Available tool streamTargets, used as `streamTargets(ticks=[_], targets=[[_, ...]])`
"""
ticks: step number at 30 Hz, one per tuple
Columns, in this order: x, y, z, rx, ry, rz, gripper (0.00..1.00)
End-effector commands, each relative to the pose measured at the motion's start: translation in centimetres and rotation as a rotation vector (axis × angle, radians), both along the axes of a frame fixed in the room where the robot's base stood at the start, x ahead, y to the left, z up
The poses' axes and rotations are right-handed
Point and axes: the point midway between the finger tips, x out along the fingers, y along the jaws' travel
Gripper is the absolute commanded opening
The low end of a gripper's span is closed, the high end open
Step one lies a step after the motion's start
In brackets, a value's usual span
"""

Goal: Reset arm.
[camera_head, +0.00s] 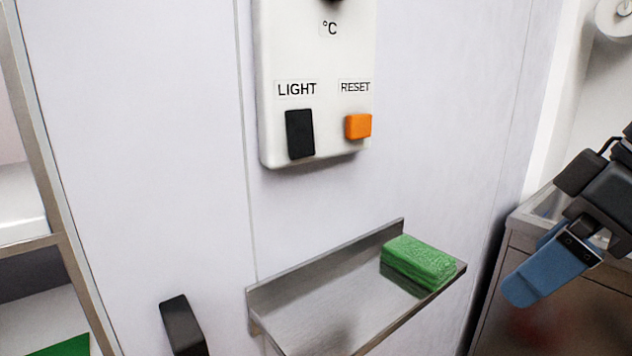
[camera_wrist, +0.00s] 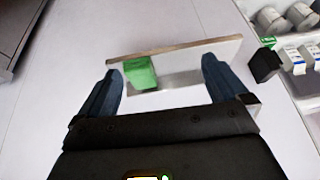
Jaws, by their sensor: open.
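My gripper (camera_head: 548,272) is at the right of the head view, its blue finger pointing down and to the left. In the wrist view my gripper (camera_wrist: 162,85) shows two blue fingers spread wide apart with nothing held between them. It is apart from the metal shelf and to the right of it in the head view. My arm comes in from the right edge.
A green sponge (camera_head: 418,262) lies on a metal wall shelf (camera_head: 310,305). Above is a white control panel (camera_head: 315,60) with a black LIGHT switch (camera_head: 300,134) and an orange RESET button (camera_head: 358,126). A black handle (camera_head: 182,325) is lower left. A metal counter (camera_head: 520,235) stands right.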

Motion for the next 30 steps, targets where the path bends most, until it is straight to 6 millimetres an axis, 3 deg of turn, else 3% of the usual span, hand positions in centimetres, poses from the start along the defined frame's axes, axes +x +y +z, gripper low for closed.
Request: streamTargets(ticks=[14, 24, 30], targets=[[1.9, 5.5, -0.3, 0.294, -0.115, 0.006, 1.0], [4.2, 11.3, -0.4, 0.722, -0.277, -0.091, 1.0], [5.0, 12.8, -1.6, 0.938, -0.371, -0.23, 1.0]])
